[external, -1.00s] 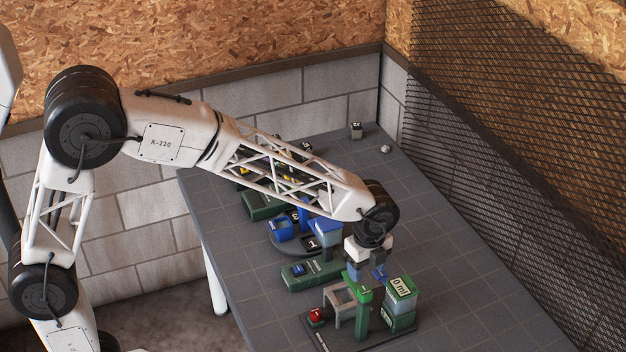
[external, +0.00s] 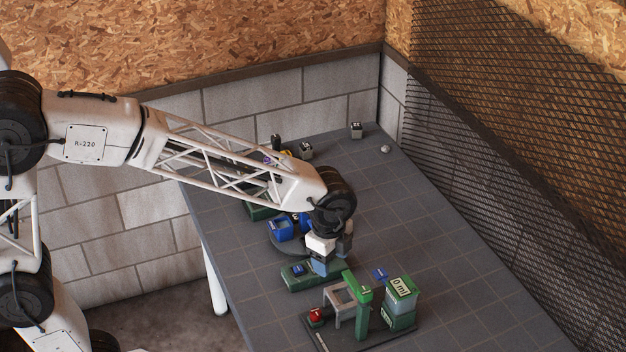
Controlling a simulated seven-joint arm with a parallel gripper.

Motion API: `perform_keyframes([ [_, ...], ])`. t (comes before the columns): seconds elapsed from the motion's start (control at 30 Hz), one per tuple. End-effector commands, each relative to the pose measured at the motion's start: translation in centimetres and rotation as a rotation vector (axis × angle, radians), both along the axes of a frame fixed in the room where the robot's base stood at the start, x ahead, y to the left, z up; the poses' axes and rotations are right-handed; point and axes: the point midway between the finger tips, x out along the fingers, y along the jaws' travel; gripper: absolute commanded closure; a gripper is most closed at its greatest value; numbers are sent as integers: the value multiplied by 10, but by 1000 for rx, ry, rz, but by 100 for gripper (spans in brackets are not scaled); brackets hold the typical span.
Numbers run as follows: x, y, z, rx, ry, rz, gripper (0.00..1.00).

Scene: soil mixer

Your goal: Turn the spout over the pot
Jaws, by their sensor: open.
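A green post with a green arm on top (external: 357,290), which looks like the spout, stands on the dark base plate at the lower middle. A small blue piece (external: 380,274) shows just behind it, beside the green tank marked "0 ml" (external: 402,288). A grey open-framed stand (external: 340,297) is just left of the post. I cannot make out which thing is the pot. My gripper (external: 324,268) points down, open, above the green block, behind and left of the spout and apart from it. My wrist hides part of the blue parts behind it.
A red button (external: 316,315) sits at the front left of the base plate. A green block with a blue button (external: 298,270) lies behind it. A blue box (external: 283,229) stands on a round dark base. The right side of the table (external: 450,240) is clear.

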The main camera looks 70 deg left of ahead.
Motion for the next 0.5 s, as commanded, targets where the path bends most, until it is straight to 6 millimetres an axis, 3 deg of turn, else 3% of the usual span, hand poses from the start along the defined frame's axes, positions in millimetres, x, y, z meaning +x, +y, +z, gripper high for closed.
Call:
perform_keyframes([
  [0.2,-54,3,25,-16,-33,194,40],
  [0.5,-128,6,46,-49,-75,464,40],
])
